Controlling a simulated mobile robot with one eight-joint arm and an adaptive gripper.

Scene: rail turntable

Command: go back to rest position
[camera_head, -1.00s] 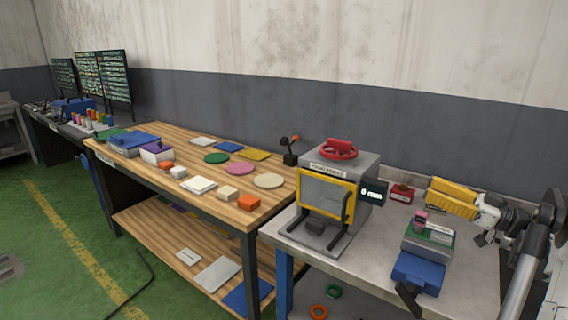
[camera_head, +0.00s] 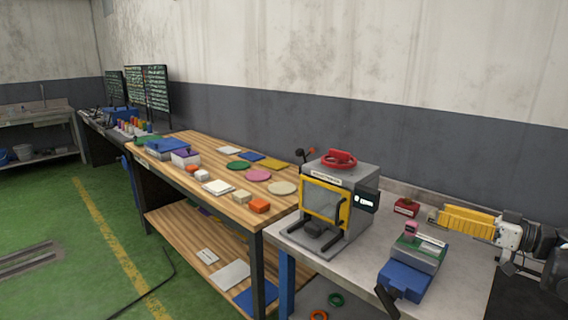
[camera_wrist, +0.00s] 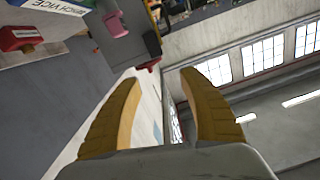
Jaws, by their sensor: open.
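My gripper (camera_head: 468,221) has yellow fingers and shows at the right of the head view, above the back of the grey metal bench (camera_head: 370,262). In the wrist view my gripper (camera_wrist: 160,92) has its two fingers spread apart, with nothing between them. It is clear of the bench vise (camera_head: 411,265), which is blue and grey-green with a pink piece (camera_head: 411,228) on top. The pink piece also shows in the wrist view (camera_wrist: 115,25).
A grey machine (camera_head: 345,210) with a yellow-framed window and red knob stands on the bench. A small red box (camera_head: 406,207) sits behind the vise. Left is a wooden table (camera_head: 200,178) with coloured discs and blocks. Green floor (camera_head: 60,215) is open at left.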

